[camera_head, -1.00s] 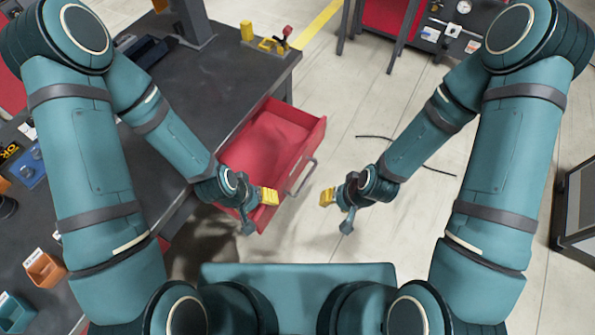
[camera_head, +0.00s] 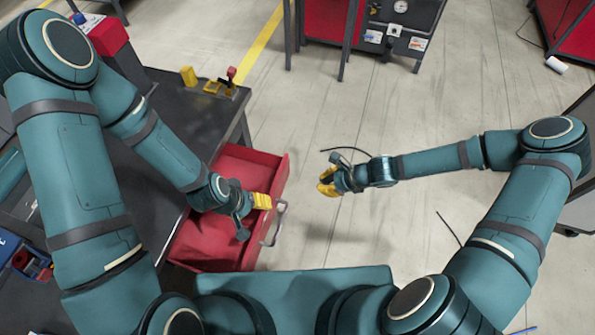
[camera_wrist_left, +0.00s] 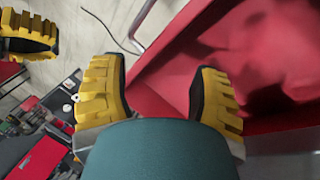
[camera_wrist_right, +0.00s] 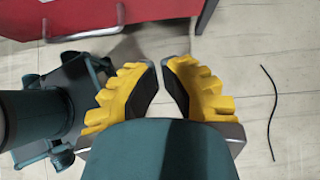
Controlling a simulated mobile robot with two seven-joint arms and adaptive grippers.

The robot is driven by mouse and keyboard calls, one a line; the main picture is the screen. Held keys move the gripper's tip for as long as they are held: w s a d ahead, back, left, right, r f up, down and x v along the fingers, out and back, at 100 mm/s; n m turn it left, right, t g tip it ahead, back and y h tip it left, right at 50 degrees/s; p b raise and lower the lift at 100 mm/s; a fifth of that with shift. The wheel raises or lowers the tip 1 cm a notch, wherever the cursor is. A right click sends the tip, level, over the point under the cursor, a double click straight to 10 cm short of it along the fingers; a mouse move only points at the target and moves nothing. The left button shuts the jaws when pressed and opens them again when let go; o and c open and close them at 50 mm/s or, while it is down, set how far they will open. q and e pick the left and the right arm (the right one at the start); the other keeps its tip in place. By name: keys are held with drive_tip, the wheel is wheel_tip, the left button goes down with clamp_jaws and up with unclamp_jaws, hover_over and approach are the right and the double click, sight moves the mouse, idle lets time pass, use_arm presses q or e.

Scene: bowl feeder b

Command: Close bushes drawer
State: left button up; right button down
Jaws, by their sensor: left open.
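The red drawer (camera_head: 205,249) stands pulled out from under the dark workbench, and its visible inside looks empty. Its grey handle (camera_head: 279,222) is on the front face. My left gripper (camera_head: 263,201) is open and empty, over the drawer's front edge close to the handle. The left wrist view shows its spread yellow fingers (camera_wrist_left: 160,65) with the red drawer (camera_wrist_left: 240,50) below and to the right. My right gripper (camera_head: 325,181) is partly open and empty, out in front of the drawer and apart from it. The right wrist view shows its fingertips (camera_wrist_right: 160,65) with a narrow gap, and the drawer's handle (camera_wrist_right: 85,34) at upper left.
The workbench (camera_head: 185,105) fills the left side, with yellow parts (camera_head: 212,87) at its far corner. A red and grey cabinet (camera_head: 395,30) stands at the back. A thin black cable (camera_head: 345,149) lies on the floor.

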drive_tip(key=b, duration=0.1)
approach(283, 185)
wheel_tip(283, 185, down, 4)
drive_tip(key=a, duration=0.3)
drive_tip(key=shift+w+a+f, duration=0.1)
drive_tip(key=shift+w+a, duration=0.05)
drive_tip(key=shift+w, duration=0.25)
use_arm(q)
drive_tip(key=shift+s+f, duration=0.1)
drive_tip(key=shift+f, duration=0.6)
use_arm(e)
drive_tip(key=shift+w+a, duration=0.2)
drive_tip(key=shift+a, duration=0.25)
